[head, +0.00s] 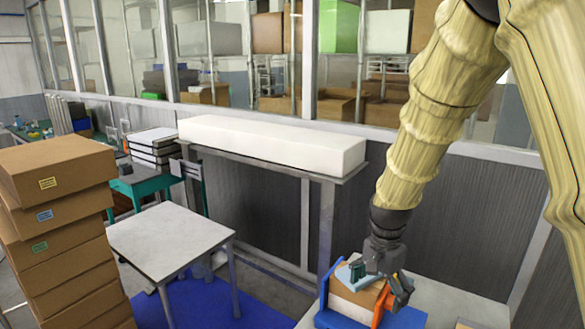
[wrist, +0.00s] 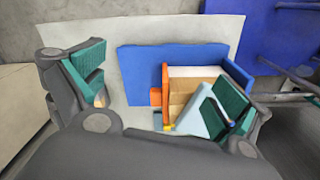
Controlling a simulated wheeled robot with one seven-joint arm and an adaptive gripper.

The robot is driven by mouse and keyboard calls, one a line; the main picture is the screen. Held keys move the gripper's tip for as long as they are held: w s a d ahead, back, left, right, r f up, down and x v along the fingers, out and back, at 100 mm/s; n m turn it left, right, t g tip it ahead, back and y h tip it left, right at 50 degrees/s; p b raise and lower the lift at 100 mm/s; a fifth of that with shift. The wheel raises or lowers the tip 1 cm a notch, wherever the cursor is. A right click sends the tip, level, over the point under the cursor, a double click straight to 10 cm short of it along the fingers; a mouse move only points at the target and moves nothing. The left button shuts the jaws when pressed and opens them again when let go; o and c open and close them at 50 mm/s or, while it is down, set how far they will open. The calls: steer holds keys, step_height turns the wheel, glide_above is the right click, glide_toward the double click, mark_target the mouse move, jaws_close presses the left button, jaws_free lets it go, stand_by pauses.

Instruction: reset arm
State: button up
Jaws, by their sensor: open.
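My arm reaches down at the right of the head view, and my gripper (head: 379,281) hangs over a small table at the bottom. In the wrist view my gripper (wrist: 155,90) has its two teal-padded fingers wide apart, with nothing held between them. Beyond the fingers is a blue holder (wrist: 237,74) with white, brown and orange pieces in it. A light blue piece (wrist: 193,116) shows beside the right finger, which partly covers it. I cannot tell whether the finger touches it.
A tall stack of brown boxes (head: 60,245) stands at the left. A white-topped table (head: 170,240) is in the middle, on a blue floor patch (head: 205,305). A long white block (head: 270,143) lies on a high bench by the windowed wall.

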steer(key=s+d+f+n, duration=0.1)
steer(key=s+f+n, duration=0.1)
steer(key=s+f, duration=0.5)
steer(key=s+f+n, duration=0.1)
steer(key=s+f, duration=0.2)
steer(key=f, duration=0.8)
steer(key=s+d+f+n, duration=0.1)
steer(key=s+f+n, duration=0.1)
steer(key=s+f, duration=0.5)
steer(key=s+f+n, duration=0.2)
steer(key=s+f, duration=0.4)
steer(key=s, duration=0.3)
steer(key=s+f+n, duration=0.3)
steer(key=s+f, duration=0.4)
steer(key=s, duration=0.3)
steer(key=shift+d+f, duration=0.15)
steer(key=shift+f, duration=0.1)
